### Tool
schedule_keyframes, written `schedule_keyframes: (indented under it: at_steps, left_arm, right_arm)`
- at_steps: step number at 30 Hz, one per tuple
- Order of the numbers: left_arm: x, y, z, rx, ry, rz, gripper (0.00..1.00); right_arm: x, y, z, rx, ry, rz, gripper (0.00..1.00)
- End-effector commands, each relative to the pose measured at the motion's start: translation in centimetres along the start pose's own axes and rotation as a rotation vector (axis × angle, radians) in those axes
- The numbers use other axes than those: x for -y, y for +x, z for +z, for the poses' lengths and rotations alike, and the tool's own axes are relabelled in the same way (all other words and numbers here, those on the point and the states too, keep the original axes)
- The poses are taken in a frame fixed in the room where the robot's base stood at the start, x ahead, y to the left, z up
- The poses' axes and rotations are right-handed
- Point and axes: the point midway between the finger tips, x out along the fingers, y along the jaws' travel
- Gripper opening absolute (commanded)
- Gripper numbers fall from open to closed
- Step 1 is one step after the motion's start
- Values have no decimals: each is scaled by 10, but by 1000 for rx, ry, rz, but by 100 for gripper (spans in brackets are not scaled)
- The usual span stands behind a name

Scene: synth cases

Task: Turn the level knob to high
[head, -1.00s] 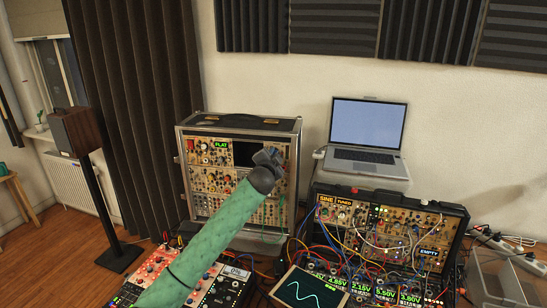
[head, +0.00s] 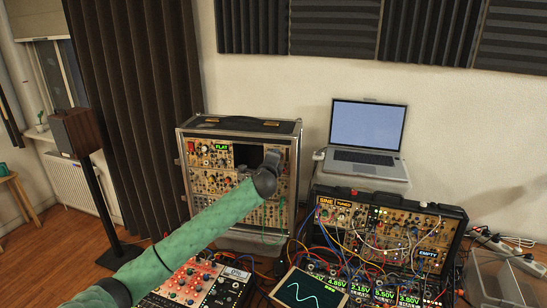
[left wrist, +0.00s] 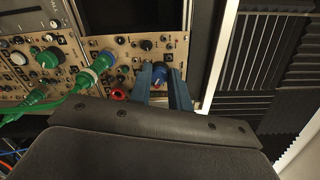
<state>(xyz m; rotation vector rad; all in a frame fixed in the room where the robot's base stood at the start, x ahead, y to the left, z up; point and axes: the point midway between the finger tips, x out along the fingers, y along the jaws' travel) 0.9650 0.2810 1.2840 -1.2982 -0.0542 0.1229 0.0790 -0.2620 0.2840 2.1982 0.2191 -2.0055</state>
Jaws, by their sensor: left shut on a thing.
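The tall modular synth case (head: 240,124) stands upright against the wall, with wooden-coloured panels full of knobs. My left gripper (head: 272,157) is at the upper right part of its front. In the left wrist view, the two blue fingers of the left gripper (left wrist: 161,86) are on either side of a blue knob (left wrist: 160,72) with a light mark and are shut on it. The knob sits near the panel's right edge. I cannot read its label or scale. In the head view the gripper hides the knob. My right gripper is not in view.
Green cables (left wrist: 48,103) and green plugs hang from the panel left of the gripper. A red-ringed jack (left wrist: 119,94) is close by. A second case (head: 390,228), a laptop (head: 365,140), a scope screen (head: 305,292) and a mixer (head: 200,285) stand around.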

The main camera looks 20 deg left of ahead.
Motion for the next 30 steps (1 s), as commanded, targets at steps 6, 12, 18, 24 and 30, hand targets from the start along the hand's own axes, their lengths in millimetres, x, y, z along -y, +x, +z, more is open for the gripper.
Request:
schedule_keyframes:
  at_steps: [6,12,18,24,30]
  left_arm:
    - [-2,0,-1,3,154,1,0]
    - [-2,0,-2,5,247,0,0]
    - [-2,-1,-2,6,293,0,0]
    - [-3,-1,-3,6,306,1,0]
    - [-3,-1,-3,6,306,1,0]
  right_arm:
    - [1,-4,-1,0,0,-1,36]
    - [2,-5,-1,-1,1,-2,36]
    - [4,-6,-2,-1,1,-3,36]
    - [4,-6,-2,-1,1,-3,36]
    - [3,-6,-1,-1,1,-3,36]
